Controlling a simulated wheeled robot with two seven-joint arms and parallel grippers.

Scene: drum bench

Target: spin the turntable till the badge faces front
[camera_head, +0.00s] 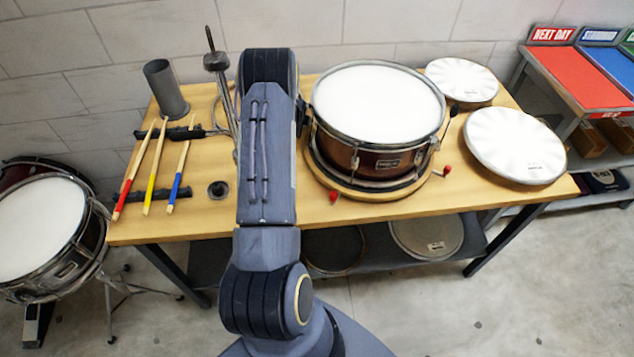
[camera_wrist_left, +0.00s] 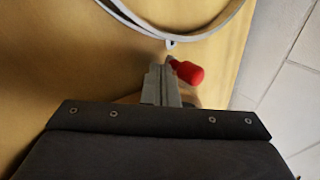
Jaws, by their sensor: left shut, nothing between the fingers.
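The drum (camera_head: 375,140) has a white head and a brown shell and stands on a round wooden turntable (camera_head: 372,194). Its small pale badge (camera_head: 390,163) shows on the front of the shell, turned a little to the right. Red knobs show at the turntable's front (camera_head: 333,197) and right side (camera_head: 447,170). In the head view my left arm hides my left gripper and the area left of the drum. In the left wrist view the gripper (camera_wrist_left: 167,82) is shut and empty, close beside a red knob (camera_wrist_left: 187,72); contact is unclear. My right gripper is not in view.
Drumsticks (camera_head: 155,165) lie on a rack at the bench's left, near a grey cup (camera_head: 166,90) and a metal stand (camera_head: 217,65). Two pale round pads (camera_head: 515,146) (camera_head: 461,80) lie to the right. A pale curved band (camera_wrist_left: 200,30) lies beyond the fingers.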

